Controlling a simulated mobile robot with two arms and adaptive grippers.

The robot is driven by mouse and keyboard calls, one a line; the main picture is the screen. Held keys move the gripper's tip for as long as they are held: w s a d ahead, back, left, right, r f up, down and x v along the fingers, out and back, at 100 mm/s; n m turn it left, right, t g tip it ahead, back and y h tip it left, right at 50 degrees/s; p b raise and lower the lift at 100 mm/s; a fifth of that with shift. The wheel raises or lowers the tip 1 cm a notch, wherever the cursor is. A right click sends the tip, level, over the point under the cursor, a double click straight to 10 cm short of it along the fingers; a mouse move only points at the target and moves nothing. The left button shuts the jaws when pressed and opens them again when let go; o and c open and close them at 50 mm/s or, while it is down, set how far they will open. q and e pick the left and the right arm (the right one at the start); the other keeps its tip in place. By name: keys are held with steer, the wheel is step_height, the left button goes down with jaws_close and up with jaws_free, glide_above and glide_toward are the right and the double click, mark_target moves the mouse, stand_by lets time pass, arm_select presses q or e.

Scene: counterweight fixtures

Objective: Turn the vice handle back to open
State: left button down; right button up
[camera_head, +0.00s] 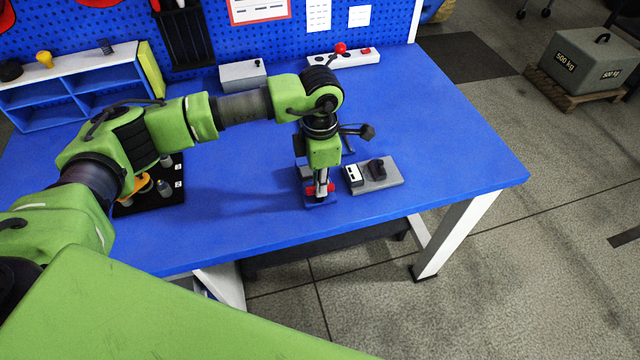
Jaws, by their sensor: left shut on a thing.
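The small blue-grey vice (305,173) is on the blue table near its front edge, partly hidden behind my left gripper. Its handle (308,190) shows as red ends on both sides of my fingers. My left gripper (321,191) points straight down over the vice, shut on the handle. The middle of the handle and most of the vice jaws are hidden, so I cannot tell how far the vice is open. My right gripper is not in view.
A grey fixture plate (391,172) with a black part lies just right of the vice. A black mat (172,200) with small parts lies at left. A grey box (243,75) and white switch strip (360,58) stand at the back. The table's right side is clear.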

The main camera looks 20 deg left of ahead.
arm_select(q)
steer(key=shift+r, duration=0.1)
stand_by(0.3)
steer(key=c, duration=2.1)
jaws_free()
step_height(320, 180, up, 12)
